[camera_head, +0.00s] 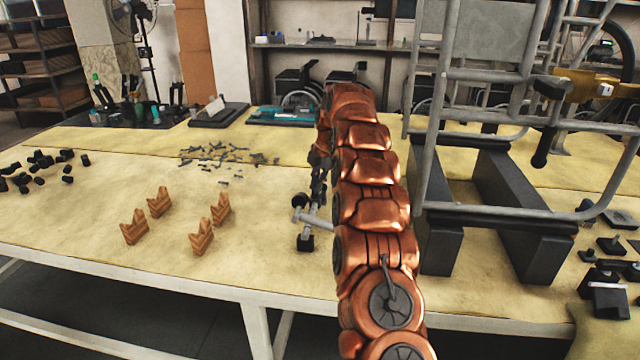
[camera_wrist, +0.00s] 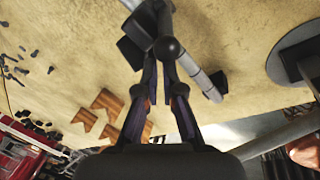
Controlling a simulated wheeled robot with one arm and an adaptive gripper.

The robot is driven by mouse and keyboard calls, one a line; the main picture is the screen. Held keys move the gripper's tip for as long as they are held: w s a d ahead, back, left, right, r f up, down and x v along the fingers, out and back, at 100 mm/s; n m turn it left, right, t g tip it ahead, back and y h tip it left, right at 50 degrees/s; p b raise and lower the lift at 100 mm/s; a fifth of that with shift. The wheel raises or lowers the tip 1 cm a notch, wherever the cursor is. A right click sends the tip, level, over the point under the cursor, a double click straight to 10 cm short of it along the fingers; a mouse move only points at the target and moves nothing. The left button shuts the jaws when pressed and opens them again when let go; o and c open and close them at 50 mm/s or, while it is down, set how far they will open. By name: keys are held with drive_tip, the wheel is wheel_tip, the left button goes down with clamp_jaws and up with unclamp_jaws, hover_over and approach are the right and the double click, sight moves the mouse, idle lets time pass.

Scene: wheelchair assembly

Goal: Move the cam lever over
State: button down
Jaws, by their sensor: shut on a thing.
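My gripper (camera_wrist: 163,60) is shut on the cam lever, close to a round black knob. In the head view my gripper (camera_head: 317,190) is partly hidden behind my copper-coloured arm, above the middle of the table. Whether the cam lever touches the tabletop is not clear.
Several notched wooden blocks (camera_head: 202,238) stand left of the cam lever on the table (camera_head: 80,215). Small dark parts (camera_head: 225,155) lie behind them, and black pieces (camera_head: 40,165) lie at far left. A grey wheelchair frame (camera_head: 480,75) stands on dark supports (camera_head: 525,190) at right.

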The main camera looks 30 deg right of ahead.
drive_tip(key=shift+d+r, duration=0.6)
drive_tip(key=shift+r, duration=0.3)
drive_tip(key=shift+w+r+p, duration=0.2)
drive_tip(key=shift+r+p, duration=0.35)
drive_tip(key=shift+p, duration=0.45)
drive_tip(key=w+d+r+p, duration=0.2)
drive_tip(key=d+r+p, duration=0.3)
drive_tip(key=p, duration=0.5)
wheel_tip(320, 180, up, 2)
drive_tip(key=shift+w+d+p, duration=0.15)
drive_tip(key=shift+p, duration=0.25)
